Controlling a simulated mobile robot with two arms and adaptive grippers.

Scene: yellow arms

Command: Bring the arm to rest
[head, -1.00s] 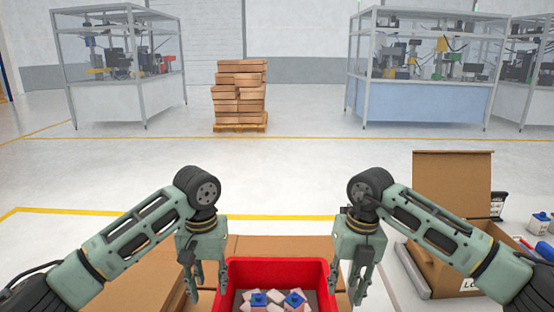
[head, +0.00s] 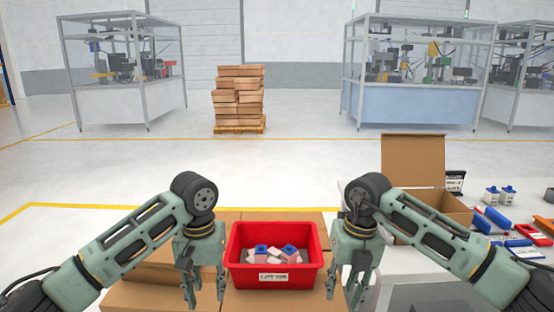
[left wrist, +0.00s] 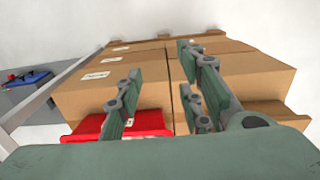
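My left gripper (head: 206,288) hangs pointing down just left of the red bin, its fingers apart and nothing seen between them. In the left wrist view, its fingers (left wrist: 157,95) are also spread and empty, with boxes beyond. My right gripper (head: 343,286) hangs just right of the bin, fingers apart and empty. Both arms are grey-green with black joints, bent at the elbow in a near-mirrored pose. The red bin (head: 240,240) has a white label and holds blue-topped and pale pieces. Part of it shows in the left wrist view (left wrist: 155,122).
Brown cartons (head: 236,293) lie under and around the bin. An open carton (head: 412,160) stands at the right, partly behind my right arm. A worktop (head: 395,262) with blue, white and red parts is at the right. Beyond is open floor, a stacked pallet (head: 238,98) and glass-walled machine cells.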

